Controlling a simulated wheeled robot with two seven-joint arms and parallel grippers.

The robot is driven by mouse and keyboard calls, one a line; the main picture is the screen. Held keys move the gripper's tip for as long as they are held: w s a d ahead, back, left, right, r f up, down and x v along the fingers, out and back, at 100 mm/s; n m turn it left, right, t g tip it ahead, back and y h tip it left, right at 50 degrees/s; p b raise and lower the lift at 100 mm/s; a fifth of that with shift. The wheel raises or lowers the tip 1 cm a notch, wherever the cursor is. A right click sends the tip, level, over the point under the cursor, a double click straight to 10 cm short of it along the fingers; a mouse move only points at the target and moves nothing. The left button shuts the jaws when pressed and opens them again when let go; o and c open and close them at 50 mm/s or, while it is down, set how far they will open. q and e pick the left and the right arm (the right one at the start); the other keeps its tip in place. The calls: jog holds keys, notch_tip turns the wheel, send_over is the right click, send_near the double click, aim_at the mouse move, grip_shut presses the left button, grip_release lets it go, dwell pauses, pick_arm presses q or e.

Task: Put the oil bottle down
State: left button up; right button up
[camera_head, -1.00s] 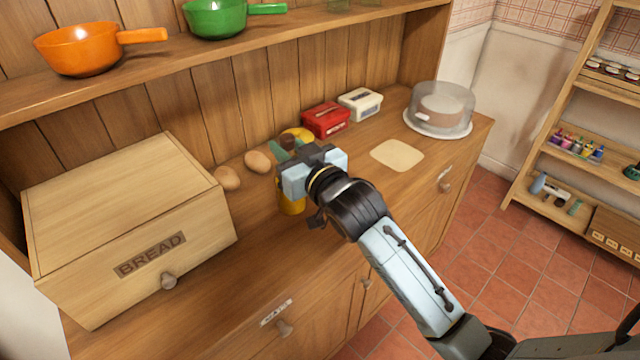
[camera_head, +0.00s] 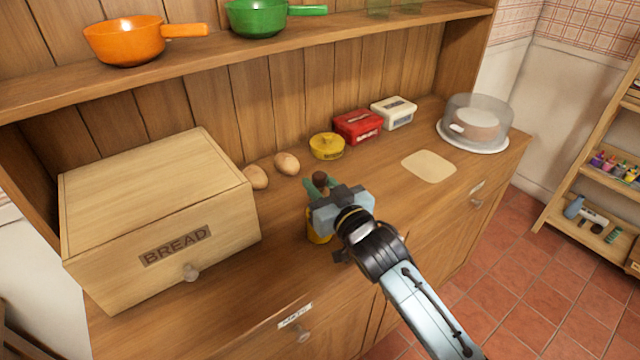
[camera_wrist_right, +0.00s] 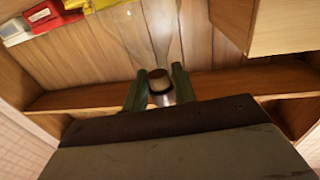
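The oil bottle shows a brown cork (camera_head: 319,179) and a yellow lower part (camera_head: 317,228) in the head view. My right gripper (camera_head: 318,189) has its green fingers on either side of the bottle's neck, just below the cork, and is shut on it. In the right wrist view the cork (camera_wrist_right: 160,78) sits between the two fingers (camera_wrist_right: 158,92). The bottle looks upright, over the wooden counter (camera_head: 250,280). My gripper hides its middle, and I cannot tell whether its base touches the wood. My left gripper is not in view.
A bread box (camera_head: 150,200) stands left. A red box (camera_head: 358,126), a white box (camera_head: 394,112), a pale mat (camera_head: 429,166) and a covered cake (camera_head: 475,125) are right.

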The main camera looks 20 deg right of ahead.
jog(key=o, duration=0.4)
jog(key=shift+c, duration=0.2)
jog(key=shift+s+r, duration=0.1)
jog(key=shift+r, duration=0.05)
jog(key=v, duration=1.1)
jog(key=shift+s+p, duration=0.3)
jog(key=shift+s, duration=0.1)
jog(key=shift+d, duration=0.1)
